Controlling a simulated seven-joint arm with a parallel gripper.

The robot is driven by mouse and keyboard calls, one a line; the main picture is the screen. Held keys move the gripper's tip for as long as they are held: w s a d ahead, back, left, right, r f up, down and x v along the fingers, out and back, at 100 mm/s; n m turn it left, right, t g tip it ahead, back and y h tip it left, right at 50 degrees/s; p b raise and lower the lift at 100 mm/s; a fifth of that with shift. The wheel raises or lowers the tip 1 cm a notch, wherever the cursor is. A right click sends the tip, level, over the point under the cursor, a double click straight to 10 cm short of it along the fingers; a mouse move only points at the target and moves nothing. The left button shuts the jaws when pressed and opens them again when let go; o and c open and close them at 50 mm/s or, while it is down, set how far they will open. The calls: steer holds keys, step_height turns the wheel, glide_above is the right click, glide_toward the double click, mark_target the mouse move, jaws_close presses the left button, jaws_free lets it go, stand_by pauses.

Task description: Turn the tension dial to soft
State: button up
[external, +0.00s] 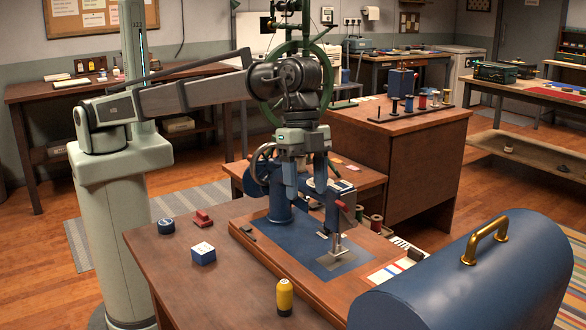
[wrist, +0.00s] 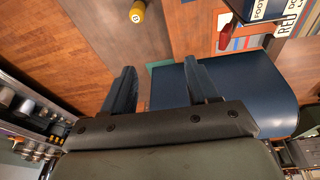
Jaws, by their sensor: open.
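A blue sewing machine (external: 279,203) stands on a wooden board on the front table in the external view, with a handwheel (external: 262,163) at its left. Its needle end (external: 335,222) is at the right, with a small red part (external: 341,206). My gripper (external: 306,192) points down at the machine's upper part, overlapping it in the picture. A blue surface (wrist: 240,90), apparently the machine, lies beside and behind the right finger.
A yellow bottle-like object (external: 285,297), a white-and-blue box (external: 203,254), a dark blue round item (external: 166,226) and a red item (external: 202,218) sit on the front table. A big blue rounded cover (external: 470,275) with a brass handle fills the lower right. Lettered cards (wrist: 265,10) show in the wrist view.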

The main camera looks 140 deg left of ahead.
steer(key=s+a+r+m+g, duration=0.1)
steer(key=s+a+r+g, duration=0.1)
steer(key=s+a+r, duration=0.9)
steer(key=shift+y, duration=0.4)
steer(key=f, duration=0.9)
steer(key=a+f, duration=0.1)
steer(key=f, duration=0.4)
steer(key=shift+w+a+f, duration=0.1)
steer(key=shift+w+f, duration=0.15)
steer(key=shift+f, duration=0.1)
steer(key=c, duration=1)
